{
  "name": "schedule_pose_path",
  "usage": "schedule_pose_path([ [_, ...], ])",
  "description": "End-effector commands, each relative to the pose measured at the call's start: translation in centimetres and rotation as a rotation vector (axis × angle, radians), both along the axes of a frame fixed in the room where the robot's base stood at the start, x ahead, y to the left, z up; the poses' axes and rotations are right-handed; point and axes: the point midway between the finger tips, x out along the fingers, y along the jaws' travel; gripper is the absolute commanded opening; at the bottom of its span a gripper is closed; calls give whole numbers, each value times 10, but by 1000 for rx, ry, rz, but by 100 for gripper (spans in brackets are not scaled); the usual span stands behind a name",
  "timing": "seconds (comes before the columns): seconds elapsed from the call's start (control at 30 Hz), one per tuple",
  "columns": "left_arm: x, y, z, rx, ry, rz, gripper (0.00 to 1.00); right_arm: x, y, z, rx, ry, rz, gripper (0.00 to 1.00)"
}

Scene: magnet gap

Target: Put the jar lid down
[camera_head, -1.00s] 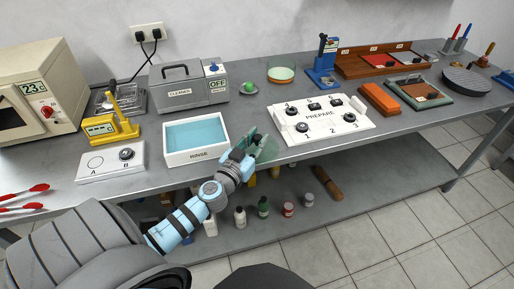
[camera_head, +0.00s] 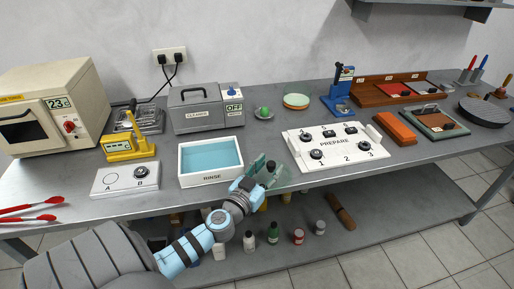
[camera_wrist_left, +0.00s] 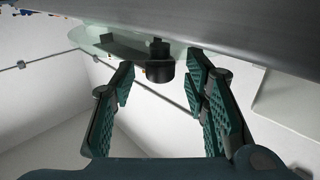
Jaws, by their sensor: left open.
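The jar lid looks like a clear, greenish glass disc with a black knob. In the left wrist view its knob (camera_wrist_left: 160,62) sits between the fingertips and its glass (camera_wrist_left: 92,38) spreads behind, at the grey bench edge. In the head view the lid (camera_head: 284,179) shows faintly at the front edge of the bench, right of the rinse tray. My left gripper (camera_head: 266,172) is there too, its fingers open on both sides of the knob (camera_wrist_left: 165,72), with visible gaps. I cannot tell whether the lid touches the bench. My right gripper is out of view.
The rinse tray (camera_head: 208,180) stands left of my left gripper and the white PREPARE board (camera_head: 338,161) right of it. Bottles (camera_head: 273,232) stand on the lower shelf.

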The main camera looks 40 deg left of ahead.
Motion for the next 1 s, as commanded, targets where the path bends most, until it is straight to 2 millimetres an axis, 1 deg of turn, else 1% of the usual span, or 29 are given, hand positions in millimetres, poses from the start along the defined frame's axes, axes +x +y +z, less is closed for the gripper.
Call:
schedule_pose_path([
  [0.3,-73,-13,-2,1,4,-2,42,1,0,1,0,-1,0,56],
  [0.4,-92,-17,-2,1,2,-1,42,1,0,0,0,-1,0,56],
  [0.5,-102,-19,-1,-1,1,-1,42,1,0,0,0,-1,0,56],
  [0.6,-105,-19,-1,0,-1,-1,42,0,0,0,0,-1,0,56],
  [0.77,-104,-20,-1,-1,-5,-5,42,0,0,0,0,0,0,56],
  [0.87,-98,-34,-2,8,-32,-47,42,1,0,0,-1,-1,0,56],
  [0.93,-89,-57,-14,21,-34,-114,42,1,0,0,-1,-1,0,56],
  [0.97,-84,-69,-27,28,-11,-148,42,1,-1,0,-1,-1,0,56],
  [1.0,-79,-82,-64,33,75,-182,42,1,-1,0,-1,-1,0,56],
])
